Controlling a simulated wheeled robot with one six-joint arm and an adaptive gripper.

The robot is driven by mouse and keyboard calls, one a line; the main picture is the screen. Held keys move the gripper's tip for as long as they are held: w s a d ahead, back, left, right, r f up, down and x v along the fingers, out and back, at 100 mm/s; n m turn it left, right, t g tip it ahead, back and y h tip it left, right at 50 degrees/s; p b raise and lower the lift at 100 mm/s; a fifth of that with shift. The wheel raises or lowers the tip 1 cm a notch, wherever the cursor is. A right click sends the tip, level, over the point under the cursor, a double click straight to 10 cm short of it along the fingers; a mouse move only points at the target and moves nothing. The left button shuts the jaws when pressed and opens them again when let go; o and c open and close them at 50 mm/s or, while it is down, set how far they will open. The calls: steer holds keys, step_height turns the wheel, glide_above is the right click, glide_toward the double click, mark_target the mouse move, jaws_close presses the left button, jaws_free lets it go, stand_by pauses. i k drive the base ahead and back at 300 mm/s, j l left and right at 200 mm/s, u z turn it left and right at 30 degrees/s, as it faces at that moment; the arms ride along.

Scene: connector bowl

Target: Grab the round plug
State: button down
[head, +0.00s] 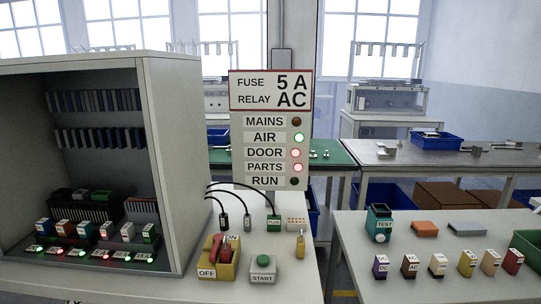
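Black cables arch from the cabinet's side to the white bench top. Two end in small dark plugs with pale labels, a left one (223,220) and a right one (247,220). My gripper is not in view.
An open grey cabinet (178,160) with lit modules stands at left. A red-handled ON/OFF switch (219,258), a START button (263,268) and a yellow padlock-like piece (300,244) stand on the bench. Right of a gap, a table holds a teal tester (379,222) and several labelled blocks.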

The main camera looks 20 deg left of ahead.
mark_target(224, 221)
steer(key=u, duration=1.25)
steer(key=i+j+z, duration=0.2)
steer(key=i+j, duration=0.2)
steer(key=i+j+z, duration=0.25)
steer(key=j, duration=0.35)
steer(key=i, duration=0.1)
